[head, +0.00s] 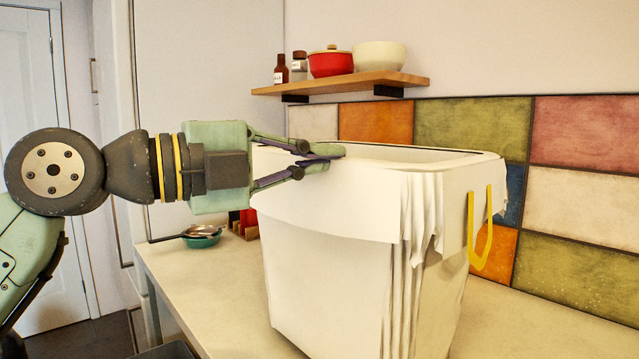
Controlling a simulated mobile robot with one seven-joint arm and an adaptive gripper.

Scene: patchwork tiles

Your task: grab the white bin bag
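A large white bin bag (335,262) stands on the counter in the head view. Its top is folded outward over a wide rim, with loose pleats down the near corner. A yellow drawstring loop (481,232) hangs on its right side. My gripper (328,158) reaches in level from the left, and its fingertips overlap the left part of the bag's rim. The fingers converge towards their tips. I cannot tell whether bag material is between them, or whether they touch the rim. The inside of the bag is mostly hidden.
A wooden shelf (345,84) above the bag holds a red pot (331,65), a pale bowl (380,56) and two bottles. The patchwork tile wall (580,205) rises close behind the bag.

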